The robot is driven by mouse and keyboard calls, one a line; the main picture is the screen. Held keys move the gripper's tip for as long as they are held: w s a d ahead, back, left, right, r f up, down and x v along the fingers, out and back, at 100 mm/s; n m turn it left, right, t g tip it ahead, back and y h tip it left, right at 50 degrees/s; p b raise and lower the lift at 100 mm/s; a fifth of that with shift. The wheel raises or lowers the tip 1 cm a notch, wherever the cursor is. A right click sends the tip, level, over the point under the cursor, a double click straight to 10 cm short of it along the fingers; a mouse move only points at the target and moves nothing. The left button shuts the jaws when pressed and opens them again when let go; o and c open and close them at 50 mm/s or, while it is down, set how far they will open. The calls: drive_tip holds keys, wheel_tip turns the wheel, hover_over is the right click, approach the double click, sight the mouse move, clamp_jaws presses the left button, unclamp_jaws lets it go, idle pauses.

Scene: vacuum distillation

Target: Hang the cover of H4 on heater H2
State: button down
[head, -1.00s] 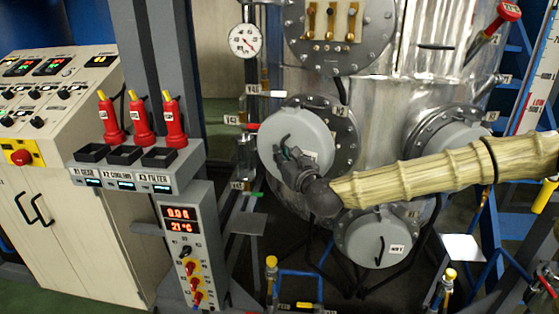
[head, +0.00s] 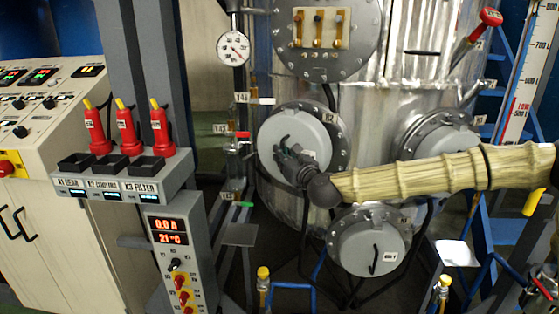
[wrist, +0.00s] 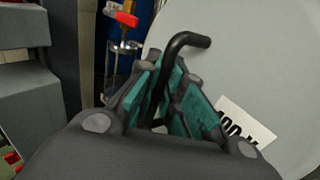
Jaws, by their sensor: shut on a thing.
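My gripper (head: 290,160) is shut on the black hooked handle (wrist: 178,62) of a round grey cover (head: 308,130). The handle stands between its green-padded fingers in the wrist view. The cover, also in the wrist view (wrist: 240,50), faces the left heater flange (head: 342,142), with a small label seeming to read H2 above it. The flange's bolted rim shows above and right of the cover. I cannot tell whether the cover touches it or is hung. The cover's own label (wrist: 245,128) is partly cut off and not clearly readable.
Grey covers sit on the right flange (head: 440,145) and lower flange (head: 368,248). The upper flange (head: 318,28) bears open brass terminals. A gauge (head: 233,47) and valve pipes stand close left. A grey control post (head: 175,260) is further left.

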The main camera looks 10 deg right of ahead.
drive_tip(key=shift+w+d+f+b, duration=0.65)
drive_tip(key=shift+w+b, duration=0.1)
drive_tip(key=shift+b, duration=0.45)
drive_tip(key=shift+w+d+f+b, duration=0.6)
drive_tip(key=shift+w+b, duration=0.15)
drive_tip(key=shift+b, duration=0.4)
drive_tip(key=c, duration=1.5)
unclamp_jaws()
drive_tip(key=shift+f, duration=0.15)
